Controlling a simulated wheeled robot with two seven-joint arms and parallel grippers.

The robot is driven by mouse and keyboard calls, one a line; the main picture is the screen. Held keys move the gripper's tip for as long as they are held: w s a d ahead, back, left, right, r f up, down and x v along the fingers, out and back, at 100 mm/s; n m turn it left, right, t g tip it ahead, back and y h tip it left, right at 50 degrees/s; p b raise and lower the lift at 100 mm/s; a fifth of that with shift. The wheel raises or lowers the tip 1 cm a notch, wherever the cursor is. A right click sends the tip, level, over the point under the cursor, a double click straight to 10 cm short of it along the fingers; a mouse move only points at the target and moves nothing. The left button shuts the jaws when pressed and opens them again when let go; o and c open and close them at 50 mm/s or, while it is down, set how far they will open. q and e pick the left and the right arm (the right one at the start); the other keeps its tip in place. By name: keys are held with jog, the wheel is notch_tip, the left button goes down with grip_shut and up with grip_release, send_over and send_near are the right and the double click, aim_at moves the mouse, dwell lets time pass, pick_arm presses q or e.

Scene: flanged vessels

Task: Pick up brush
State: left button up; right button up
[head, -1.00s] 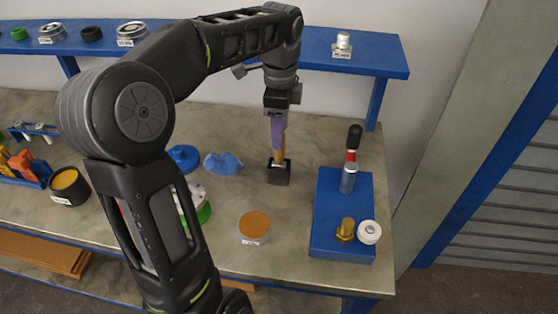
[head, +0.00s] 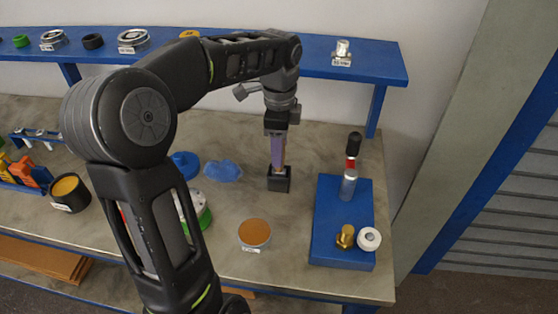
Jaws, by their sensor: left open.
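A small black square holder (head: 279,180) stands on the bench near the middle of the head view. A thin brownish upright piece, probably the brush (head: 284,158), shows just above it and is mostly hidden by my gripper. My left gripper (head: 278,162) points straight down over the holder, its purple fingers around or beside the upright piece and close to the holder's top. It is open; whether the fingers touch the brush cannot be seen. My right gripper is not in view.
A blue block (head: 329,225) with a bottle, a brass fitting and a white ring sits to the right. An orange-topped tin (head: 254,234) is in front. A crumpled blue cloth (head: 223,171) lies left of the holder. A blue shelf (head: 365,59) runs behind.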

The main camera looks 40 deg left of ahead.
pick_arm(q)
notch_tip(320, 180, down, 4)
jog(key=shift+s+f+p, duration=0.1)
jog(key=shift+f+p, duration=0.15)
jog(key=shift+p, duration=0.05)
jog(key=shift+c, duration=0.5)
grip_shut()
dwell(0.4)
